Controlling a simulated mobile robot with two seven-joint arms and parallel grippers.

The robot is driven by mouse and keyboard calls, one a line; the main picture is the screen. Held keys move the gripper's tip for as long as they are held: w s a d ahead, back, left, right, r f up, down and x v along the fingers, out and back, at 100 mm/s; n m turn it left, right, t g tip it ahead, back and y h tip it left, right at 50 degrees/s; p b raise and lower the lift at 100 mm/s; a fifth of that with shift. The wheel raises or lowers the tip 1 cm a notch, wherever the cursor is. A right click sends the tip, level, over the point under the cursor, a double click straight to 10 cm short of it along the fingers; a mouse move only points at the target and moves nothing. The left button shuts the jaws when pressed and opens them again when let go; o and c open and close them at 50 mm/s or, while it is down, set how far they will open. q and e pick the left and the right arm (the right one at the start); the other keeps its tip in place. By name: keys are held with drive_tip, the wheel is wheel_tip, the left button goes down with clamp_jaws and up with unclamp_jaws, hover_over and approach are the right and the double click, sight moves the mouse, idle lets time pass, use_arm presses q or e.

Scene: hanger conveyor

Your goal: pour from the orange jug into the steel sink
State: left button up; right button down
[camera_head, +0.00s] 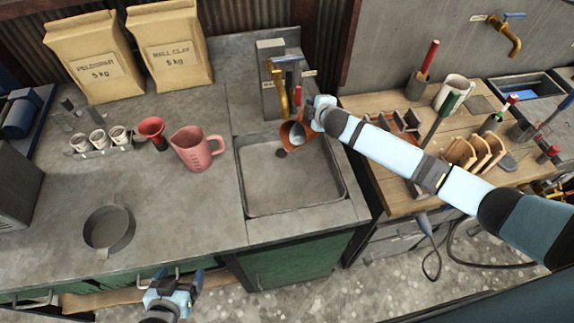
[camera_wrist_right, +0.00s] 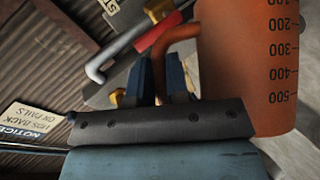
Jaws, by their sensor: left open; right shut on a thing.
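The orange jug (camera_head: 287,131) hangs over the back part of the steel sink (camera_head: 300,186), near the faucet. Its mouth shows in the head view with something pale grey inside; I cannot tell its exact tilt or whether anything flows out. In the right wrist view the jug (camera_wrist_right: 250,70) has dark volume marks. My right gripper (camera_head: 314,116) is shut on the jug's handle, seen also in the right wrist view (camera_wrist_right: 166,78). My left gripper (camera_head: 172,284) is open and empty, in front of the counter's front edge. A dark round spot, perhaps the drain, shows below the jug.
The brass faucet (camera_head: 279,88) stands close behind the jug. A pink jug (camera_head: 193,150), a red funnel (camera_head: 152,129) and a rack of small cups (camera_head: 101,140) stand left of the sink. A shallow pan (camera_head: 109,229) is at front left. A wooden tool bench (camera_head: 400,190) is at right.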

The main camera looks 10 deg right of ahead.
drive_tip(key=shift+s+a+r+t, duration=0.1)
drive_tip(key=shift+s+a+t, duration=0.05)
drive_tip(key=shift+t, duration=0.15)
idle(0.4)
drive_tip(key=shift+s+a+b, duration=0.1)
drive_tip(key=shift+b, duration=0.45)
drive_tip(key=shift+s+a+n+t+h+b, duration=0.2)
drive_tip(key=shift+n+t+h+b, duration=0.1)
drive_tip(key=shift+n+b, duration=0.15)
drive_tip(key=shift+s+a, duration=0.1)
drive_tip(key=shift+s+a+f+b, duration=0.15)
drive_tip(key=shift+f+b, duration=0.1)
drive_tip(key=shift+b, duration=0.4)
drive_tip(key=shift+s+a+n+t+b, duration=0.15)
drive_tip(key=shift+s+n+t+b, duration=0.1)
drive_tip(key=shift+t+b, duration=0.25)
